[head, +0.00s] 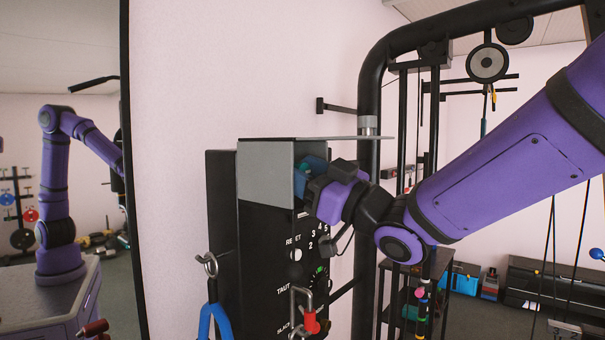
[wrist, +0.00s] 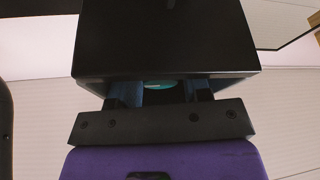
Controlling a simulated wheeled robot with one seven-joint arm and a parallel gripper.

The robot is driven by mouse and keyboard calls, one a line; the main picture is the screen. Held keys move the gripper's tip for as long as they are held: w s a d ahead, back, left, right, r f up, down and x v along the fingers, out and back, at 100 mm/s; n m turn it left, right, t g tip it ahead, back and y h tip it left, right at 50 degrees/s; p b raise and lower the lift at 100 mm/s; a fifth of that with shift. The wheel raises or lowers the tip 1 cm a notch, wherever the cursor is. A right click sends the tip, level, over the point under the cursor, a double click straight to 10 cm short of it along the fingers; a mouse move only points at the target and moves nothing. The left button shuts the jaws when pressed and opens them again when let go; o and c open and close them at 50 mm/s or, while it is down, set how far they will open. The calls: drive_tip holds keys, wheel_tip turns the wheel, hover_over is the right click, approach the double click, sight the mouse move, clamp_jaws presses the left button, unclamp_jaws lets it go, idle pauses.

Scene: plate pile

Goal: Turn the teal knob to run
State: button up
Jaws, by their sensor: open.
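The teal knob (wrist: 160,85) shows in the wrist view as a small teal sliver beneath the dark hood edge, between my two blue fingers. My gripper (wrist: 160,93) is open, with one finger on each side of the knob; I cannot tell whether they touch it. In the head view my gripper (head: 304,178) reaches in from the right under the hood of the black control box (head: 265,255). There the gripper and hood hide most of the knob, and its pointer and run mark cannot be read.
The grey hood (head: 265,172) overhangs the gripper closely. A black frame post (head: 367,200) stands close behind my wrist.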

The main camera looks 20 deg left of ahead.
drive_tip(key=v, duration=1)
drive_tip(key=shift+d, duration=0.25)
drive_tip(key=shift+s, duration=0.1)
drive_tip(key=a+r+m+t, duration=0.1)
drive_tip(key=a, duration=0.2)
drive_tip(key=w+a+r+m, duration=0.1)
drive_tip(key=a+m, duration=0.1)
drive_tip(key=w+a+r+m+t+h, duration=0.1)
drive_tip(key=a+m, duration=0.1)
drive_tip(key=a, duration=0.1)
drive_tip(key=shift+w+a+r+t, duration=0.25)
drive_tip(key=shift+a+r+t, duration=0.05)
drive_tip(key=shift+a+r, duration=0.1)
drive_tip(key=shift+c, duration=0.2)
